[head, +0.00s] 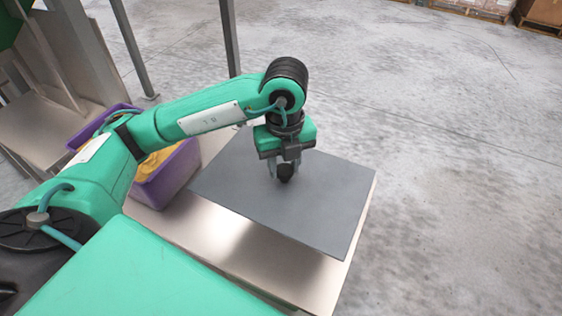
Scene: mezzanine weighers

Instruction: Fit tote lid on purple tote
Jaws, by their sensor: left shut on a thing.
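The tote lid (318,207) is a flat dark grey panel with a small black knob near its middle. My left gripper (285,174) points down and is shut on the knob. The lid appears held above the metal table, with a shadow under its front edge. The purple tote (171,178) stands on the table to the left of the lid, open at the top, with yellow contents (155,161) showing inside. My left arm hides much of the tote. My right gripper is not in view.
The pale metal table (225,248) shows bare surface in front of the lid and a strip along its right edge. Metal posts (229,38) rise behind the table. Grey concrete floor (455,150) lies open to the right. Boxes on pallets (480,8) stand far off at the top right.

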